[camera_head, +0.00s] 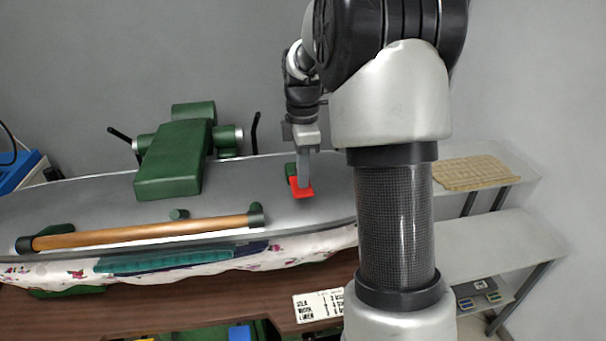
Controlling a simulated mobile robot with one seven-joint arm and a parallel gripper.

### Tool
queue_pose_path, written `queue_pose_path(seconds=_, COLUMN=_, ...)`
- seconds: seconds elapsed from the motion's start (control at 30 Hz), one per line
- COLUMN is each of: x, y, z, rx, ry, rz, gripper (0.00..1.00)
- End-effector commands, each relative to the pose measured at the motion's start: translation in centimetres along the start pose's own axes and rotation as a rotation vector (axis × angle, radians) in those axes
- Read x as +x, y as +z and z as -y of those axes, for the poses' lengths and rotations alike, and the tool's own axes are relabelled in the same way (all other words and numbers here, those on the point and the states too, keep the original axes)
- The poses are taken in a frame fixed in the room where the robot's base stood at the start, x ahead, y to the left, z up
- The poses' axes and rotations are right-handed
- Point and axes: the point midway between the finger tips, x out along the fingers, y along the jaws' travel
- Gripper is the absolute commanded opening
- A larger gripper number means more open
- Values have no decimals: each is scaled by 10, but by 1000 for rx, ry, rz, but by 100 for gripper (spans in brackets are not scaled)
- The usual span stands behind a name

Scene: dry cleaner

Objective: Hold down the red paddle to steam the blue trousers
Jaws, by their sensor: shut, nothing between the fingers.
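The red paddle (306,192) sits on the right part of the grey pressing surface (290,220), with a small green block (290,169) just behind it. My gripper (304,185) points down, shut, with its fingertips at the paddle and apparently touching it; I cannot tell whether the paddle is pressed down. Dark blue cloth (245,250), which may be the blue trousers, shows at the front edge, beside a teal piece (150,262) and above a floral white cover (290,250). Most of the cloth is hidden under the press head.
A wooden handle bar (145,232) runs along the front of the press. A green press mechanism (172,160) stands behind it. A printed card (318,306) lies on the brown table (200,305). White shelves (500,240) stand at the right, one bearing a beige woven mat (475,173).

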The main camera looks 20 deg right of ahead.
Motion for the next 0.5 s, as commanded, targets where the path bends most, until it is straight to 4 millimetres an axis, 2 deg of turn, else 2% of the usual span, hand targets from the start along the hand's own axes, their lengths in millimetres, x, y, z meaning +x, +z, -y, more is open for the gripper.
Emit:
queue_pose_path(seconds=0.17, x=12, y=0, z=2, rx=1, ry=54, rz=0, gripper=0)
queue_pose_path(seconds=0.5, x=32, y=0, z=9, rx=0, ry=274, rz=0, gripper=0)
